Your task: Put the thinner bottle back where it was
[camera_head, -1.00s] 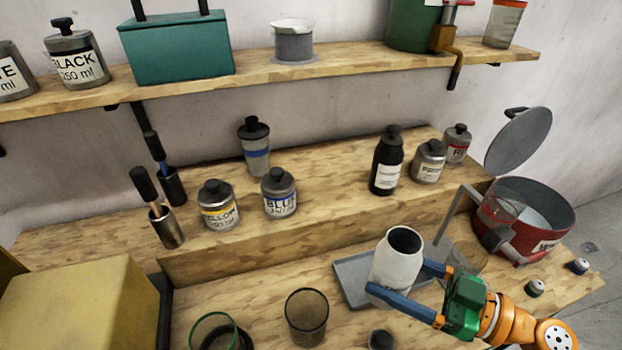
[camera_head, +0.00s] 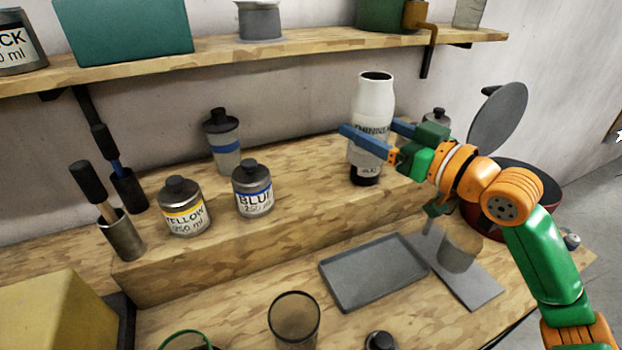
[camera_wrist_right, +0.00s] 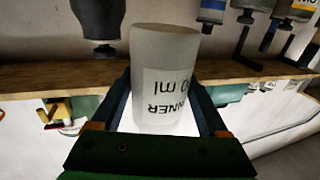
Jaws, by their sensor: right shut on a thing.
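The thinner bottle (camera_head: 375,100) is white with an open dark mouth and a printed label. I cannot tell whether the thinner bottle touches the step. My left gripper is not in view.
A blue can (camera_head: 253,190), a yellow can (camera_head: 184,207) and a capped cup (camera_head: 223,142) stand left on the step (camera_head: 310,190). A grey tray (camera_head: 374,272) lies empty below. A dark cap (camera_head: 380,341) lies in front. The upper shelf (camera_head: 290,54) runs above.

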